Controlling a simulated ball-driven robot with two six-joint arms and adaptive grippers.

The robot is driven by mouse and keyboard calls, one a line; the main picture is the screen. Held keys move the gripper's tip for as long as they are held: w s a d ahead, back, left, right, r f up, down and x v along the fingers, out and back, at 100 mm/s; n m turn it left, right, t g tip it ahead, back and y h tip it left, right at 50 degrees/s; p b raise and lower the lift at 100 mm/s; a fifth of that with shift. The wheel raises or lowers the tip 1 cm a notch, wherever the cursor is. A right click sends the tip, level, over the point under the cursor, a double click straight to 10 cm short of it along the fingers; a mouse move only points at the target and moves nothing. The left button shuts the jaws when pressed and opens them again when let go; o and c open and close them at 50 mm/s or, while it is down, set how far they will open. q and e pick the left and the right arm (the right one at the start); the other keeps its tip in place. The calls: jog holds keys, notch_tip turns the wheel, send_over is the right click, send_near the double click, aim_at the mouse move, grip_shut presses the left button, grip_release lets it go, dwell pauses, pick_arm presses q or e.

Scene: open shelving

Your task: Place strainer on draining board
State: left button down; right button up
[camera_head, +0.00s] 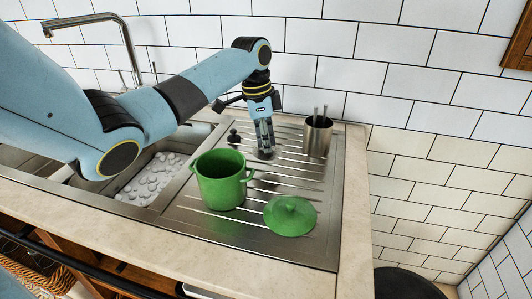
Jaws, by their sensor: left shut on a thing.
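The steel draining board (222,228) lies right of the sink, with ridges running across it. My left gripper (264,146) points down over its back part, behind and right of the green pot. It is shut on a small grey thing (262,155) at its fingertips, which looks like the strainer; the fingers hide most of it. I cannot tell whether it touches the board. My right gripper is out of view.
A green pot (220,182) and a green lid (290,215) stand on the board. A steel utensil holder (317,138) is at the back right. A small black knobbed thing (234,137) is left of the gripper. The sink (150,180) holds pebble-like pieces; the tap (125,35) rises behind.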

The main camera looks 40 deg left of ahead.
aim_at(266, 155)
pick_arm(q)
notch_tip(266, 155, down, 4)
jog(key=shift+f, duration=0.1)
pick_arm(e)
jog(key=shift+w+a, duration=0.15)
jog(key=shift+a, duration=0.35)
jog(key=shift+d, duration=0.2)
pick_arm(q)
jog(key=c, duration=1.3)
grip_release()
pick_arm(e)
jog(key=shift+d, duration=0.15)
pick_arm(q)
jog(key=r, duration=0.4)
jog(key=s+r, duration=0.1)
jog(key=r, duration=0.3)
jog(key=a+r, duration=0.1)
jog(key=r, duration=0.3)
jog(key=shift+s, duration=0.2)
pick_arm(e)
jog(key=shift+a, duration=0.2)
